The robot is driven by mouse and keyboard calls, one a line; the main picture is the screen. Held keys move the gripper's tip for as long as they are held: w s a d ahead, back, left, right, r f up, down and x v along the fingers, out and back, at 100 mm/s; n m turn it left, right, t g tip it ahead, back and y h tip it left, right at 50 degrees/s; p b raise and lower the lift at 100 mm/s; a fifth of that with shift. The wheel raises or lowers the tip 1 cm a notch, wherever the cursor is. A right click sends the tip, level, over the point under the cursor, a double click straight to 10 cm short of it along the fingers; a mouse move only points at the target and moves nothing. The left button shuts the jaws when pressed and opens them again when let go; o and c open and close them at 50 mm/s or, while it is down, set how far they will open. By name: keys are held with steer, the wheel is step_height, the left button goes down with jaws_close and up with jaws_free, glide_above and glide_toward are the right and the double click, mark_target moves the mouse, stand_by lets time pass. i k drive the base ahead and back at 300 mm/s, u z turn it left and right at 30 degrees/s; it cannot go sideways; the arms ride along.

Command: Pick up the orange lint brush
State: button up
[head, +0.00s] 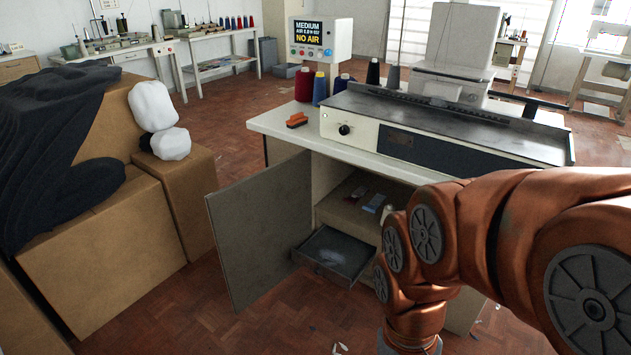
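The orange lint brush (297,120) lies on the white worktop (276,128), near its left end. It has an orange body and a dark part along it. It is left of the machine's cream front panel with the black knob, and in front of the thread cones. My copper-coloured arm comes in from the right and bends down in front of the cabinet. My gripper is not visible; the arm runs out of the bottom edge of the picture, well below and right of the brush. Nothing touches the brush except the worktop.
A grey cabinet door (262,232) stands open below the worktop's left end. A dark drawer (334,254) is pulled out beside it. Red (304,85) and blue (320,88) thread cones stand behind the brush.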

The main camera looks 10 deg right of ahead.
mark_target(297, 120)
steer(key=z, duration=0.25)
steer(key=i, duration=1.45)
steer(key=u, duration=1.1)
steer(key=i, duration=0.45)
steer(key=u, duration=0.4)
